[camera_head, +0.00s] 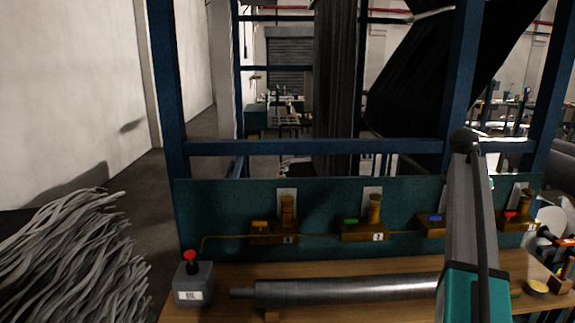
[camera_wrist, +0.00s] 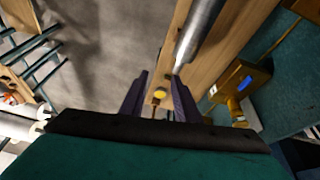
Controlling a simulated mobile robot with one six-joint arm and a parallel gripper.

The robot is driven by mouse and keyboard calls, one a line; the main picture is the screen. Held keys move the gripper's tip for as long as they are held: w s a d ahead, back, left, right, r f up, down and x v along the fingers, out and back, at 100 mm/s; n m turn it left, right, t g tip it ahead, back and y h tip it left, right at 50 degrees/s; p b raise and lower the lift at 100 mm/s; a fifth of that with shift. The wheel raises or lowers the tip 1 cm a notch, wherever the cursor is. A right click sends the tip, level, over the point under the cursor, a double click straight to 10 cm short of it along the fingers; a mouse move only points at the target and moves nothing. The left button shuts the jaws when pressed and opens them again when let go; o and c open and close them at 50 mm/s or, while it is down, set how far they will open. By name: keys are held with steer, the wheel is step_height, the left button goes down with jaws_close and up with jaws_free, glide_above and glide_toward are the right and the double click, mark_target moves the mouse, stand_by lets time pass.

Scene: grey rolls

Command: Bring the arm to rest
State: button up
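My arm (camera_head: 472,215) rises at the right of the head view, in front of the bench and the teal panel. My gripper (camera_wrist: 160,80) shows in the wrist view with its two dark fingers apart and nothing held between them. Beyond the gap lie a yellow disc (camera_wrist: 159,94) and the wooden bench (camera_wrist: 172,52). I cannot make out the gripper clearly in the head view. The grey roll (camera_head: 345,290) lies lengthwise on the bench, its right end hidden behind my arm. It also shows in the wrist view (camera_wrist: 201,28), apart from the fingers.
A grey box with a red button (camera_head: 193,282) stands at the bench's left end. The teal panel (camera_head: 225,212) carries several brass fittings with coloured buttons. A blue frame (camera_head: 310,147) stands behind it. Grey strands (camera_head: 75,260) are heaped at left. Bare floor (camera_wrist: 105,45) lies beside the bench.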

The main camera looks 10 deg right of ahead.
steer(key=w+a+f+n+b, duration=0.15)
steer(key=a+f, duration=0.25)
steer(key=f, duration=0.5)
steer(key=a+f+n+y, duration=0.1)
steer(key=a+f+n, duration=0.1)
steer(key=a+f, duration=0.5)
steer(key=a+f+n+b, duration=0.1)
steer(key=a+f+n, duration=0.1)
steer(key=f, duration=1)
steer(key=s+a+f+n+g+y+b, duration=0.1)
steer(key=s+a+f+n, duration=0.15)
steer(key=a+f, duration=0.6)
steer(key=s+a+f+n+g+y+b, duration=0.1)
steer(key=s+a+f, duration=0.35)
steer(key=f, duration=0.75)
steer(key=s+a+f+n+g+b, duration=0.1)
steer(key=s+a+f+n, duration=0.1)
steer(key=s+a+f, duration=0.5)
steer(key=s+a+f+n+g+b, duration=0.1)
steer(key=s+a+f+n+b, duration=0.1)
steer(key=s+a+f, duration=0.5)
steer(key=s+a+f+n+g+y+b, duration=0.1)
steer(key=s+a+f+n, duration=0.3)
steer(key=s+f, duration=0.8)
steer(key=s+a, duration=0.2)
steer(key=s, duration=0.4)
steer(key=shift+s+a+f+g+b, duration=0.25)
steer(key=shift+a+f+g+b, duration=0.05)
steer(key=shift+a+f+b, duration=0.1)
